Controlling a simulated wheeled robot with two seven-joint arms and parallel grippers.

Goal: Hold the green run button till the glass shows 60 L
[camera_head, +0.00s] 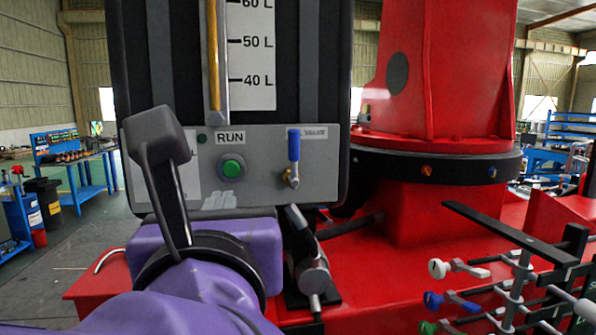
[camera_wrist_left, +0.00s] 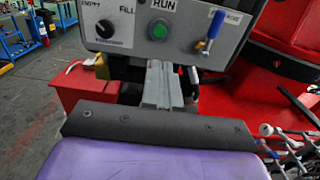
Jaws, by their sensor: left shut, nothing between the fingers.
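The green run button (camera_head: 232,168) sits on a grey panel (camera_head: 262,188) under the label RUN; it also shows in the wrist view (camera_wrist_left: 158,30). Above it, the glass (camera_head: 213,60) holds an amber column that runs up to the picture's top edge, so its top is out of view. The scale (camera_head: 258,55) beside it shows 40 L, 50 L and part of 60 L. My left gripper (camera_wrist_left: 163,68) is shut and empty, its fingertips below the button and apart from it. In the head view its purple wrist hides most of the fingers. My right gripper is not in view.
A blue-handled valve (camera_head: 293,150) is right of the button. A black knob (camera_wrist_left: 114,33) between EMPTY and FILL is left of it, hidden in the head view by my wrist. A red crane base (camera_head: 430,215) and a rack of coloured levers (camera_head: 500,290) stand to the right.

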